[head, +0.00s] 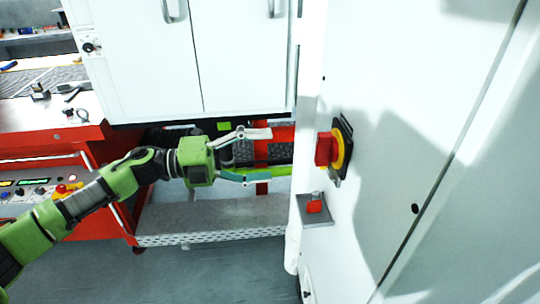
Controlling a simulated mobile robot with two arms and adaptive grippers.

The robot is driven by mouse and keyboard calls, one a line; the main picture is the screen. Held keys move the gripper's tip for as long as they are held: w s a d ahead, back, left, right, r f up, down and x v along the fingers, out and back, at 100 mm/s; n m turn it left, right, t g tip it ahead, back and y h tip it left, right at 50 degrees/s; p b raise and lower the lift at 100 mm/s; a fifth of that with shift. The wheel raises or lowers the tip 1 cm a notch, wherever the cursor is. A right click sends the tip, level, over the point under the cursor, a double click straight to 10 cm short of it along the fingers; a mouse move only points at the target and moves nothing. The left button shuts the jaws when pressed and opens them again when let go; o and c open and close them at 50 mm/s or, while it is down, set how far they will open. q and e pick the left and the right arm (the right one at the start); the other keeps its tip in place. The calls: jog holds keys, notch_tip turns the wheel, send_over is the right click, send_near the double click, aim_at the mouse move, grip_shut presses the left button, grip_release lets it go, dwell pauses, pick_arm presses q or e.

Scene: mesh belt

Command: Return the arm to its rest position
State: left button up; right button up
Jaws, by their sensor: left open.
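My left gripper (262,155) reaches in from the left on a green and black arm. Its two fingers are spread apart and point right, with nothing between them. A red and yellow rotary switch (325,149) sits on a black plate on the white cabinet wall, a short way right of the fingertips and apart from them. My right gripper is not in view.
A small grey ledge (318,219) with a red item (314,206) juts from the wall below the switch. A white double-door cabinet (190,60) stands behind the arm. A red machine (50,150) with a control panel is at left. Grey floor (190,272) is clear below.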

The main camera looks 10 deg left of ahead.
pick_arm(q)
jog(key=w+a+f+n+t+y, duration=0.2)
jog(key=w+a+f+n+t, duration=0.1)
jog(key=f+n, duration=0.3)
jog(key=w+a+f+n+t+y, duration=0.2)
jog(key=w+f+n+t, duration=0.15)
jog(key=f, duration=0.45)
jog(key=w+a+f+n+t+y, duration=0.2)
jog(key=w+a+f+n+y, duration=0.15)
jog(key=f, duration=0.35)
jog(key=s+a+f+n+y, duration=0.2)
jog(key=f+n, duration=0.1)
jog(key=f, duration=0.5)
jog(key=s+a+f+n+g+y, duration=0.1)
jog(key=s+a+f+n+y, duration=0.15)
jog(key=f, duration=0.45)
jog(key=s+a+f+n+y, duration=0.1)
jog(key=s+a+f+n, duration=0.15)
jog(key=f, duration=0.55)
jog(key=s+f+n+g+y, duration=0.4)
jog(key=s+f+n+g, duration=0.2)
jog(key=s+f, duration=1.65)
jog(key=s+d+f+n+g, duration=0.1)
jog(key=s+d+f+g, duration=0.1)
jog(key=s, duration=1.2)
jog(key=s+d+f+n+g, duration=0.2)
jog(key=s+f+g, duration=0.2)
jog(key=s, duration=1)
jog(key=shift+s+f, duration=0.35)
jog(key=shift+f, duration=0.1)
